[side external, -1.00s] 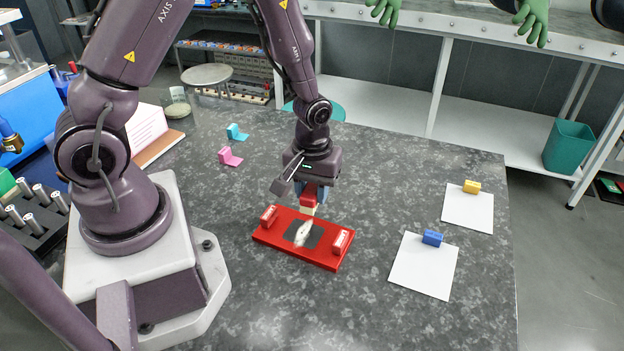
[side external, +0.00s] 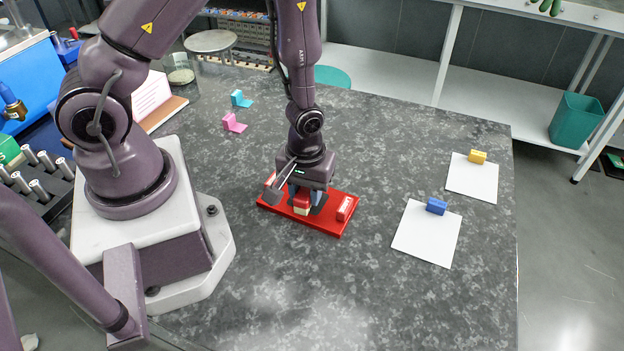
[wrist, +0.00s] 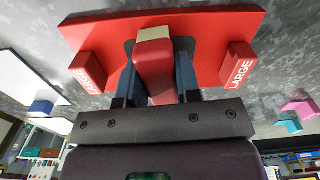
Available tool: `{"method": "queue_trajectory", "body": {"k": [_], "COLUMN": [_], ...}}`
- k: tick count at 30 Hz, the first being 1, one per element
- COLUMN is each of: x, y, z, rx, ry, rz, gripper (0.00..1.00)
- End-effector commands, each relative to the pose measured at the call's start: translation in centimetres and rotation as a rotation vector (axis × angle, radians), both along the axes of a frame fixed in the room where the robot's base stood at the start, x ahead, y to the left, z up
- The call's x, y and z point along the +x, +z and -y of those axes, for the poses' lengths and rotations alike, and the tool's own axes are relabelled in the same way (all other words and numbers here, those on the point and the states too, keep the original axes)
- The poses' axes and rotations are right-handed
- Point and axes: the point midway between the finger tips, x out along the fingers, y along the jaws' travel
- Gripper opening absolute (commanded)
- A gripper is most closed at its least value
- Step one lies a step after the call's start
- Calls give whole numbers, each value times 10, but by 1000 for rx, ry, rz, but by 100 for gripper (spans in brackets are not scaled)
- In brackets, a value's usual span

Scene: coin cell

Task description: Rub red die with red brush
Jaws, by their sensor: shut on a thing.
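The red die (side external: 326,221) is a flat red plate on the grey stone table, with a dark square in its middle and a raised red block near each end. In the wrist view the die (wrist: 211,29) fills the top, and one block reads LARGE. My gripper (side external: 303,198) is over the middle of the die, shut on the red brush (side external: 302,207). The brush (wrist: 154,55) is a red block with a cream end, held between blue fingers. The brush and fingers hide most of the dark square. I cannot tell whether the bristles touch it.
A blue block (side external: 436,206) and a yellow block (side external: 478,157) sit on white sheets at the right. Pink (side external: 233,122) and cyan (side external: 240,98) pieces stand behind the die. The table in front of the die is clear.

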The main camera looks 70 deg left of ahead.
Motion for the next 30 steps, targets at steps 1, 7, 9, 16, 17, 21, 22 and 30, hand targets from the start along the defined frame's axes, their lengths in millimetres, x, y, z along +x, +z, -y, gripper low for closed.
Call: {"method": "queue_trajectory", "body": {"k": [1, 7, 9, 16, 17, 21, 22, 30], "x": [-4, -18, -23, -9, -7, 3, 5, 23], "y": [0, 0, 0, -1, 0, -1, 0, -1], "z": [3, 15, 19, 8, 6, -2, -4, -20], "rx": [0, 0, 0, -1, 0, 0, -1, 0], "ry": [-4, -4, -4, 3, 3, 2, 2, 2], "rz": [-1, -3, -1, 1, 1, 0, 1, 0], "gripper": [5, 5, 5, 5, 5, 5, 5, 5]}}
